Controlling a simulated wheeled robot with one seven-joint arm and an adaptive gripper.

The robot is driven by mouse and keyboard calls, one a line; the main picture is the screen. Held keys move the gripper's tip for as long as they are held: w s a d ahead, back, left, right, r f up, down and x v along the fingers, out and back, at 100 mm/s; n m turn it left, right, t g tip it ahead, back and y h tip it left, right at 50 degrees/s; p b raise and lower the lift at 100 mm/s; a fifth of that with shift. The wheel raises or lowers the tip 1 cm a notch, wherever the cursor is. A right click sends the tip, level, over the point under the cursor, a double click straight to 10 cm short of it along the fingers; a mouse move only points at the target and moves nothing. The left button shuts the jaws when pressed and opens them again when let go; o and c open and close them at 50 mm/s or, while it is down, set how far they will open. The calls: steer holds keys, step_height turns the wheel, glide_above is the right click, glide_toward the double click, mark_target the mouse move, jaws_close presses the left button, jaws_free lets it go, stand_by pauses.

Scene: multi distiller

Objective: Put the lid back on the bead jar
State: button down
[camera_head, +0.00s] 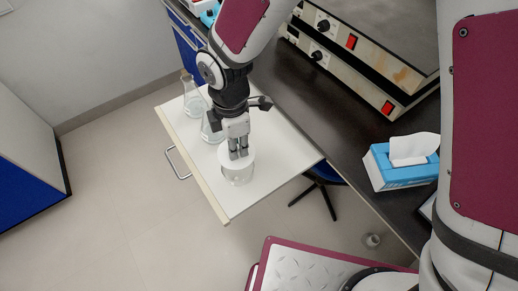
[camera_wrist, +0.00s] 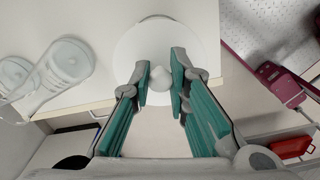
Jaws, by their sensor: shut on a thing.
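The bead jar (camera_head: 238,177) is a short clear glass jar on the white pull-out shelf, near its front end. The round white lid (camera_head: 226,155) is directly over the jar's mouth in the head view. I cannot tell whether it rests on the rim or is held slightly above it. My gripper (camera_head: 238,153) points down over the lid. In the wrist view the gripper (camera_wrist: 161,77) has its teal-padded fingers on either side of the small white knob of the lid (camera_wrist: 135,45), shut on it. The lid hides nearly all of the jar there.
Two glass flasks stand behind the jar on the shelf (camera_head: 290,158), one nearer (camera_head: 208,134) and one farther (camera_head: 192,104). The dark bench on the right carries a tissue box (camera_head: 400,178) and equipment with red switches (camera_head: 345,60). The shelf's right part is clear.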

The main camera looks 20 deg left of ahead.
steer(key=shift+a+f+b, duration=0.1)
steer(key=shift+f+b, duration=1.95)
steer(key=shift+f, duration=1.15)
steer(key=shift+f, duration=0.15)
steer(key=c, duration=1)
jaws_free()
steer(key=shift+r+p, duration=2.2)
steer(key=shift+r, duration=1.35)
